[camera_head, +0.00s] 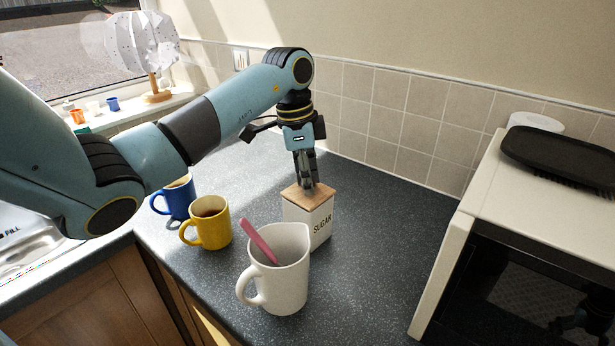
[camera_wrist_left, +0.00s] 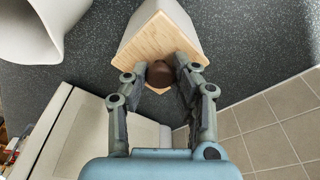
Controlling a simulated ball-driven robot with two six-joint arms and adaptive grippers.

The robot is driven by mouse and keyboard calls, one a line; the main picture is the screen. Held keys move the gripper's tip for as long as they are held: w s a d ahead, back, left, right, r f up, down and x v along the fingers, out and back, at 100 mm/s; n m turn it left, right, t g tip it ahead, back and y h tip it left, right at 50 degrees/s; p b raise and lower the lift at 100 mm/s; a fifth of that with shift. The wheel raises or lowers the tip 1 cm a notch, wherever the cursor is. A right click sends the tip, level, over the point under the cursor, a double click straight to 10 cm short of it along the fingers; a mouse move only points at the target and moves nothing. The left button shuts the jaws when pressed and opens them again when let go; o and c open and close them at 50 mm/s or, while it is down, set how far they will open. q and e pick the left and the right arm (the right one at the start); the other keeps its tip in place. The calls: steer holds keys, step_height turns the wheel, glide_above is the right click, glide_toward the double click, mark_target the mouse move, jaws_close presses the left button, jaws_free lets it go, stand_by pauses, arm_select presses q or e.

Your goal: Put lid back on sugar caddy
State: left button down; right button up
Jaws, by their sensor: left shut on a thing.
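The sugar caddy (camera_head: 322,226) is a white square canister marked SUGAR, upright on the dark worktop. Its wooden lid (camera_head: 293,193) lies over the caddy's top and looks about level; I cannot tell whether it is fully seated. My left gripper (camera_head: 308,184) points down from above, shut on the lid's knob, which the fingers hide in the head view. In the left wrist view the dark brown knob (camera_wrist_left: 159,74) sits between the fingers on the pale wooden lid (camera_wrist_left: 155,42), with the white caddy (camera_wrist_left: 184,16) beyond. My right gripper is not in view.
A white jug (camera_head: 283,285) with a pink-handled utensil (camera_head: 258,241) stands close in front of the caddy. A yellow mug (camera_head: 211,229) and a blue mug (camera_head: 178,196) stand left. A microwave (camera_head: 470,215) is at right. Worktop behind the caddy is clear up to the tiled wall.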

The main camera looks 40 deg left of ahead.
arm_select(q)
steer(key=c, duration=0.5)
jaws_free()
steer(key=shift+r+p, duration=2.4)
steer(key=shift+r, duration=0.25)
steer(key=shift+r+p, duration=0.6)
steer(key=shift+r, duration=0.3)
steer(key=shift+c, duration=0.4)
jaws_close()
